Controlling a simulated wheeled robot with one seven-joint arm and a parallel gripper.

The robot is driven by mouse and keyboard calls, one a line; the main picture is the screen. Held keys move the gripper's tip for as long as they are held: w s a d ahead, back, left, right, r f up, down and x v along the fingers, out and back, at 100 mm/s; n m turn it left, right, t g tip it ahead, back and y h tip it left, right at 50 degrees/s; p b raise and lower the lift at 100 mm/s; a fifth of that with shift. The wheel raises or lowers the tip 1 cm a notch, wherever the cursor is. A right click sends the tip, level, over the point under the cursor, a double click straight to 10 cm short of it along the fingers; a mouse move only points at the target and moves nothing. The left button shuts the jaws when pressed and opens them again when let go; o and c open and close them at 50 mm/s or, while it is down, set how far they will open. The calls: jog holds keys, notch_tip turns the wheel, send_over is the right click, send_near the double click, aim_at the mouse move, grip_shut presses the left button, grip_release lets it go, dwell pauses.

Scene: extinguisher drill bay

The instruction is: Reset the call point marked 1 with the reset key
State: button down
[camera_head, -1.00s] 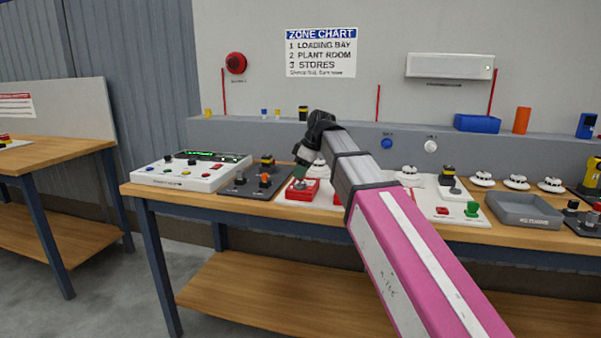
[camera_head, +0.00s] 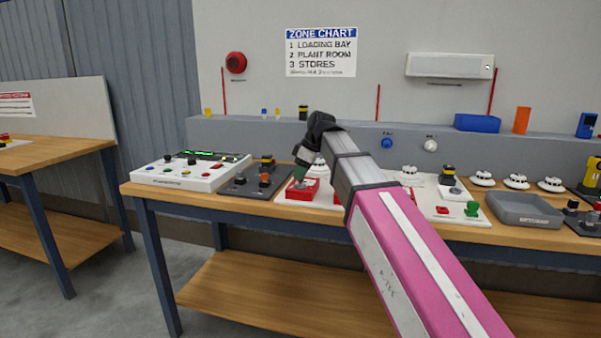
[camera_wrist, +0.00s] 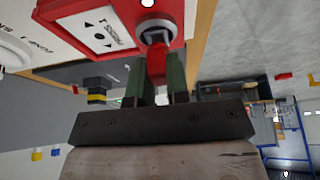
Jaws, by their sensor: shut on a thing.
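The red call point (camera_head: 299,194) sits on a white board on the bench, left of my arm. In the wrist view the call point (camera_wrist: 128,35) has a white face with black arrows and a round metal key lock (camera_wrist: 157,33) near its edge. My gripper (camera_head: 301,174) is low over the call point. In the wrist view my gripper's green fingers (camera_wrist: 160,85) are shut on the red reset key (camera_wrist: 156,64). The key's far end meets the lock; how deep it sits is hidden. Lettering on the board beside it seems to read ZONE 1.
A white control panel (camera_head: 190,172) and a dark tray of switches (camera_head: 255,183) stand left of the call point. A grey tray (camera_head: 524,210) and several white detectors (camera_head: 516,181) are to the right. The zone chart (camera_head: 321,53) hangs behind.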

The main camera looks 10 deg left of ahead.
jog(key=shift+f, duration=0.5)
dwell(0.3)
jog(key=shift+m+t, duration=0.4)
jog(key=shift+m, duration=0.7)
jog(key=shift+m+t+h, duration=0.4)
jog(key=shift+m, duration=0.8)
jog(key=shift+m+t, duration=0.4)
jog(key=shift+m, duration=0.6)
